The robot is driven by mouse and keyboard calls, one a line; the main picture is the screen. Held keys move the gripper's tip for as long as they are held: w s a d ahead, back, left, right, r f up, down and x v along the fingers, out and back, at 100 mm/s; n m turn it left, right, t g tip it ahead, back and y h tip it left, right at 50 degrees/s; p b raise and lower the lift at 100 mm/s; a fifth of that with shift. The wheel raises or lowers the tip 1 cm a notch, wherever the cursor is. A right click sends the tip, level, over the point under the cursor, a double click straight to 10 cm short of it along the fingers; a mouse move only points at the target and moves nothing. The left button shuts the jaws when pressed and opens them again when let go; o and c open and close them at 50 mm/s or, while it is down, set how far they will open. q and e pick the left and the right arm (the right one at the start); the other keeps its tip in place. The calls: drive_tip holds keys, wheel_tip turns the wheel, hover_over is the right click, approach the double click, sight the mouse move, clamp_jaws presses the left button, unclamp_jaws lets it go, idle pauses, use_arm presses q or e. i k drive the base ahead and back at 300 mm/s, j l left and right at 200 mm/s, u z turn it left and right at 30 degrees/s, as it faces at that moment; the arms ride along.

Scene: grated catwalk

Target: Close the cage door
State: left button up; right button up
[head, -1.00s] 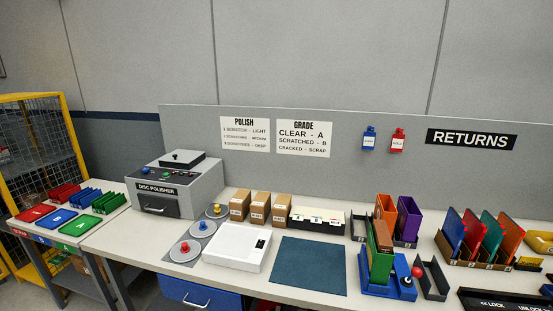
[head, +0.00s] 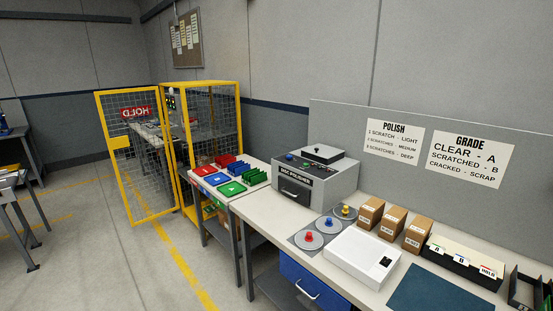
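The cage (head: 240,95) is a yellow-framed wire mesh enclosure against the back wall, left of the workbench. Its door (head: 133,180), a yellow frame with grey mesh, stands swung open to the left over the floor. A red sign (head: 137,112) on the door reads HOLD in mirror image. A yellow plate (head: 121,142) sits on the door's left edge, the free side. The door's right edge meets the cage post. Neither of my grippers is in view.
A side table (head: 226,192) with red, blue and green trays stands in front of the cage's right part. The disc polisher (head: 315,178) is on the long workbench (head: 285,218). Grey floor (head: 95,255) with yellow lines is open before the door. Another table (head: 15,185) is at far left.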

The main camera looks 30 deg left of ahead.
sight(119, 143)
drive_tip(key=i+j, duration=0.15)
drive_tip(key=j, duration=0.8)
drive_tip(key=i+j+z, duration=0.1)
drive_tip(key=j, duration=0.85)
drive_tip(key=i+j+z, duration=0.1)
drive_tip(key=j, duration=0.85)
drive_tip(key=i+j, duration=0.1)
drive_tip(key=j, duration=0.85)
drive_tip(key=j+z, duration=0.1)
drive_tip(key=j, duration=1.55)
drive_tip(key=j+z, duration=0.15)
drive_tip(key=j, duration=0.65)
drive_tip(key=j+z, duration=0.1)
drive_tip(key=j, duration=0.75)
drive_tip(key=k+j+z, duration=0.1)
drive_tip(key=j, duration=0.7)
drive_tip(key=k+j, duration=0.1)
drive_tip(key=j, duration=1.4)
drive_tip(key=j+z, duration=0.1)
drive_tip(key=j, duration=0.65)
drive_tip(key=k+j+z, duration=0.1)
drive_tip(key=j, duration=0.6)
drive_tip(key=k+j, duration=0.1)
drive_tip(key=j, duration=0.6)
drive_tip(key=k+j+z, duration=0.1)
drive_tip(key=j, duration=0.6)
